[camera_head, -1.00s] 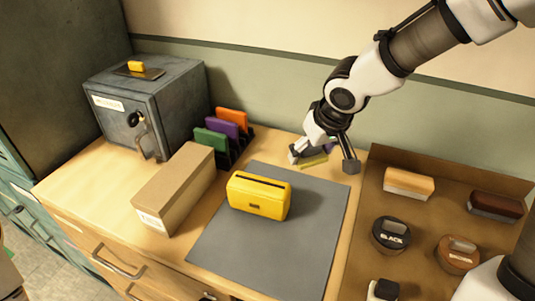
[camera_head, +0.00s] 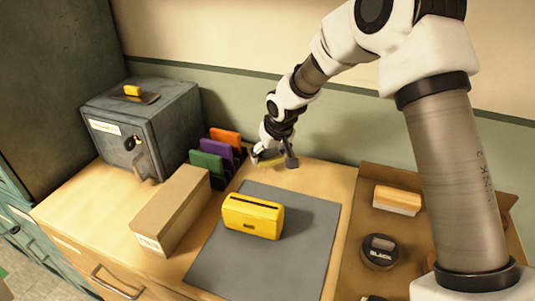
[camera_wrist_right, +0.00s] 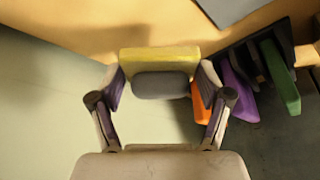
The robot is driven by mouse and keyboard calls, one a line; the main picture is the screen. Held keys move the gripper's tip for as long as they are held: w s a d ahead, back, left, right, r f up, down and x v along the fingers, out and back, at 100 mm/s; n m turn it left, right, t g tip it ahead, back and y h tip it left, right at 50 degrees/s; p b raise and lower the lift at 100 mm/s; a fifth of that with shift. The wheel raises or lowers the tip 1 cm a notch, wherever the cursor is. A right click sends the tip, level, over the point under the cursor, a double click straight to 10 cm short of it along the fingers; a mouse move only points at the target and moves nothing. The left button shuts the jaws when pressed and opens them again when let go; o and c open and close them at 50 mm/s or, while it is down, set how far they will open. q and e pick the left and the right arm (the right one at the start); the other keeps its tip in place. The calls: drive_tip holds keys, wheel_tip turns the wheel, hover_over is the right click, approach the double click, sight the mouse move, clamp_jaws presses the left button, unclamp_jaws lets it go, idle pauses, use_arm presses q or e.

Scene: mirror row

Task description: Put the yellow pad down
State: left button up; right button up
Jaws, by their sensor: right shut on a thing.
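The yellow pad (camera_wrist_right: 160,56) is held between the two fingers of my right gripper (camera_wrist_right: 160,88) in the right wrist view, with a grey part (camera_wrist_right: 160,86) along its near side. In the head view my right gripper (camera_head: 274,160) is at the back of the counter, just right of the pad rack, and the yellow pad (camera_head: 270,161) shows small and partly hidden by the fingers. I cannot tell whether the pad touches the counter. My left gripper is in neither view.
A dark rack holds orange (camera_head: 226,136), purple (camera_head: 217,153) and green (camera_head: 206,162) pads. A yellow slotted box (camera_head: 252,216) stands on the grey mat (camera_head: 300,250). A cardboard box (camera_head: 170,210), a grey safe (camera_head: 165,125) and a brown tray (camera_head: 345,270) stand around it.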

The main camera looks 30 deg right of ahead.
sight(269, 157)
drive_tip(key=shift+w+f, duration=0.1)
drive_tip(key=shift+w, duration=0.45)
drive_tip(key=shift+f, duration=1.85)
drive_tip(key=shift+f, duration=0.1)
drive_tip(key=o, duration=1.1)
drive_tip(key=shift+c, duration=0.2)
drive_tip(key=shift+r+p, duration=0.3)
drive_tip(key=v, duration=1.1)
drive_tip(key=shift+s+r+b, duration=0.15)
drive_tip(key=shift+r+b, duration=0.25)
